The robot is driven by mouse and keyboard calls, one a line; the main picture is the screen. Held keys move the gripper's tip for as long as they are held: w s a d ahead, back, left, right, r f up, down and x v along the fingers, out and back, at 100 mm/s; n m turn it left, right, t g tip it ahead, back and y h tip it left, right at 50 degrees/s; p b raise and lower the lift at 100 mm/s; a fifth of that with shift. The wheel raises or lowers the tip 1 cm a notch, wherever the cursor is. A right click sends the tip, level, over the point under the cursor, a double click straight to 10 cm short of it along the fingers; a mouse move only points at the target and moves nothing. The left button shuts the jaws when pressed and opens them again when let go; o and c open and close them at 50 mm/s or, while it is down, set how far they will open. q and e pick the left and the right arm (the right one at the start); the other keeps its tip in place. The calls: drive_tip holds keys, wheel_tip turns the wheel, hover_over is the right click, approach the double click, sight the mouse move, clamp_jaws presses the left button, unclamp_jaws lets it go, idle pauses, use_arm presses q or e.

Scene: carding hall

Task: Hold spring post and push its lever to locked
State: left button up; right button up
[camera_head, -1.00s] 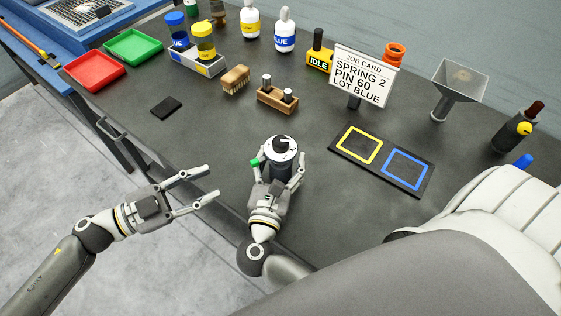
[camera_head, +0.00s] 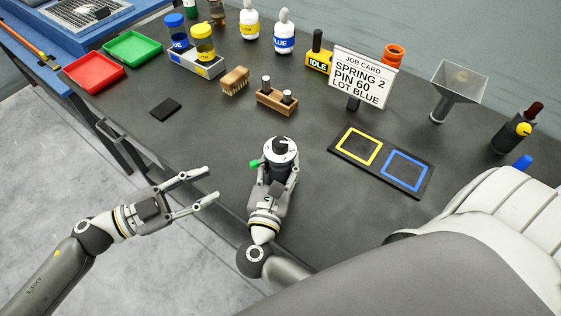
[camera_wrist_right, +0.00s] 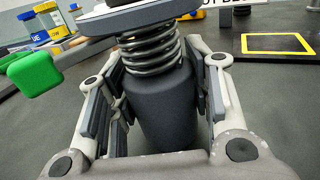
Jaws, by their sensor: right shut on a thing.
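The spring post (camera_head: 281,159) stands upright near the front edge of the table. It has a dark body, a metal coil spring and a white-topped dial with a black knob. In the right wrist view its dark lower body (camera_wrist_right: 162,105) sits between the fingers below the spring. My right gripper (camera_head: 276,180) is shut on the post. The post's green lever (camera_head: 254,163) sticks out to the left; its green tip (camera_wrist_right: 33,72) is large in the right wrist view. My left gripper (camera_head: 212,183) is open and empty, left of the post, near the table's edge.
A wooden block with two pegs (camera_head: 277,101) and a brush (camera_head: 235,80) stand behind the post. A black pad (camera_head: 166,109) lies to the left. A board with yellow and blue squares (camera_head: 384,168) and a job card (camera_head: 363,75) are to the right.

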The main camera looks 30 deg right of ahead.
use_arm(q)
drive_tip(key=shift+c, duration=0.3)
